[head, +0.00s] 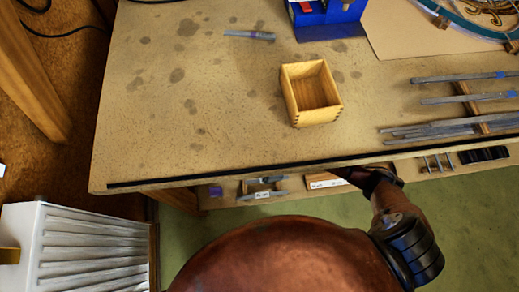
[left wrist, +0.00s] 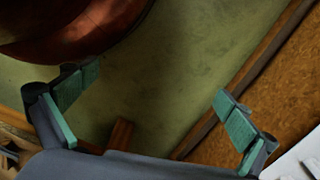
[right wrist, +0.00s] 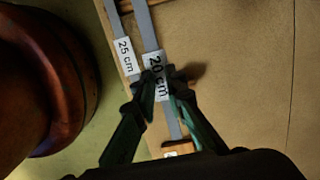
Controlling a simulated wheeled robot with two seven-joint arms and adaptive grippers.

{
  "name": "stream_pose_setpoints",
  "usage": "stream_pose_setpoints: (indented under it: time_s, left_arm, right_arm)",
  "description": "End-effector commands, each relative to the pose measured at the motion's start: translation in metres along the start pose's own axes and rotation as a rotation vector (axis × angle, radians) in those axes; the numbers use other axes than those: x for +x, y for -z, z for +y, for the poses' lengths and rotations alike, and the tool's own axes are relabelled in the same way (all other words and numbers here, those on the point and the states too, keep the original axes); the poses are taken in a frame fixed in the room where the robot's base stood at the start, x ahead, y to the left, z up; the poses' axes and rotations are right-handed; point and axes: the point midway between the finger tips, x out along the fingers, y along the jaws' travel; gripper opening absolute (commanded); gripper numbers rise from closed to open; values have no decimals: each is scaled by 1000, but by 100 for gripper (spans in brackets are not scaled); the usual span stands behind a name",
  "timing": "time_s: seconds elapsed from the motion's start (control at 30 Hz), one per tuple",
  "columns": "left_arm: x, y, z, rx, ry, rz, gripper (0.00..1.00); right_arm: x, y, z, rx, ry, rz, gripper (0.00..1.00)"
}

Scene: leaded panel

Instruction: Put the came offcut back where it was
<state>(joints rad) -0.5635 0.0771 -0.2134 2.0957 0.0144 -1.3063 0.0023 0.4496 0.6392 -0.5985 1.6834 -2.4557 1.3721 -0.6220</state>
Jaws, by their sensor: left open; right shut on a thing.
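In the right wrist view, my right gripper (right wrist: 163,80) is shut on a grey came strip (right wrist: 147,30) at its white "20 cm" label. This strip lies alongside another grey strip with a "25 cm" label (right wrist: 124,55). A wooden block (right wrist: 178,149) is at the strip's lower end. In the head view my right arm reaches down by the table's front edge, and the fingers are largely hidden. My left gripper (left wrist: 155,100) is open and empty over the green floor.
An open wooden box (head: 296,97) stands on the table, left of several long grey strips (head: 450,128). A blue object (head: 330,18) is at the back. Below the front edge is a shelf with labelled pieces (head: 263,194). A white radiator (head: 80,245) is at lower left.

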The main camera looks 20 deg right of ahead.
Motion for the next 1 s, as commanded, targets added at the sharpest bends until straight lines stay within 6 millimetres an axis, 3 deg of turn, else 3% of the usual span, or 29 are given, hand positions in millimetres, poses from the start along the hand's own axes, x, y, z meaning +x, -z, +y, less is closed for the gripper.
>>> stream_pose_setpoints:
  time_s: [0.1, 0.3, 0.6, 0.8, 1.0]
  left_arm:
    - [-25, 3, 5, -2, -8, 1, 100]
    - [-60, 5, 11, -3, -19, 3, 100]
    - [-87, 5, 15, -4, -28, 10, 100]
    - [-55, 30, 29, 10, -70, 100, 100]
    - [-42, 45, 38, 15, -94, 162, 100]
  right_arm:
    - [18, -7, -7, 0, -5, -2, 0]
    - [34, -14, -18, 0, -2, -2, 0]
    - [48, -20, -26, 1, -2, -2, 0]
    - [69, -16, -25, 1, -5, 0, 0]
    - [76, -16, -25, -1, -2, -1, 0]
